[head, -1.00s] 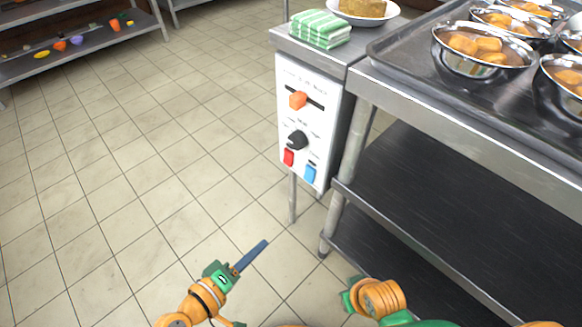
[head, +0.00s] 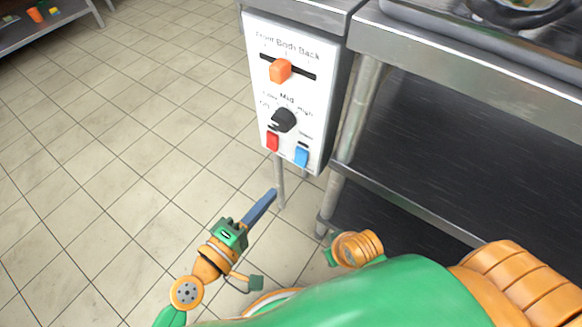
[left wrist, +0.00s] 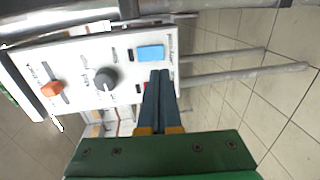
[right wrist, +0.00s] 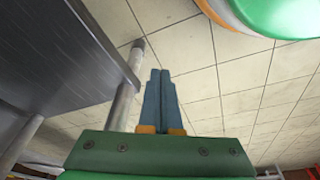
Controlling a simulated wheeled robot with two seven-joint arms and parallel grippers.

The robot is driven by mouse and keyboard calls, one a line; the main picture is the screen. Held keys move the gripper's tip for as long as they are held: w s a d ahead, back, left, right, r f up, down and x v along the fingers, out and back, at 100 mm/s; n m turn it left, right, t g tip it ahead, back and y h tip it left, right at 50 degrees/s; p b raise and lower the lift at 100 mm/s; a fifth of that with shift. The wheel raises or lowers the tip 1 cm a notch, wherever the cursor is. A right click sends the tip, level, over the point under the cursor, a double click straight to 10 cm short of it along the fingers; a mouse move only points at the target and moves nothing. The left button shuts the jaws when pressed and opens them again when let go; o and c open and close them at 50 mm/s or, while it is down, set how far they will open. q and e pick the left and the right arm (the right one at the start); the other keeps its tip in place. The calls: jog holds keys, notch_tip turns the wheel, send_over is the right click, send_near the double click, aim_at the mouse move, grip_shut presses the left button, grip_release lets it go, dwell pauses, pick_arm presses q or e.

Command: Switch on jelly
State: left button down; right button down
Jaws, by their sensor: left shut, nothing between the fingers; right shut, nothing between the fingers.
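A white control panel (head: 285,95) faces me on a metal stand. It has an orange slider (head: 280,70) in a dark slot marked "Front Both Back", a black knob (head: 284,120) with "Mid" above it, a red switch (head: 272,141) and a blue switch (head: 301,156). The labels by the switches are too small to read. My left gripper (head: 273,192) is shut and empty, below the panel in the head view. In the left wrist view its fingertips (left wrist: 160,74) overlap the panel near the blue switch (left wrist: 150,53) and partly hide the red switch (left wrist: 147,87). My right gripper (right wrist: 160,74) is shut and empty.
A steel table with a dark lower shelf (head: 440,150) stands right of the panel, its leg (head: 355,110) close by. A tray (head: 480,35) with a metal bowl is on top. Tiled floor (head: 110,170) is clear at left. A shelf (head: 45,25) stands far left.

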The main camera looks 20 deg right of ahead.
aim_at(299, 164)
pick_arm(q)
jog(key=x, duration=0.8)
jog(key=shift+f+b, duration=0.1)
jog(key=shift+b, duration=0.2)
jog(key=shift+w+d, duration=0.35)
jog(key=shift+d, duration=0.1)
pick_arm(e)
jog(key=shift+r, duration=0.4)
jog(key=shift+w, duration=0.1)
pick_arm(q)
jog(key=shift+w+d+f+b, duration=0.1)
jog(key=shift+b, duration=0.7)
pick_arm(e)
jog(key=w+a+r+t, duration=0.1)
jog(key=w+r+t, duration=0.2)
jog(key=w, duration=0.2)
jog(key=shift+w+a+y, duration=0.15)
jog(key=shift+a+y, duration=0.05)
jog(key=shift+y, duration=0.1)
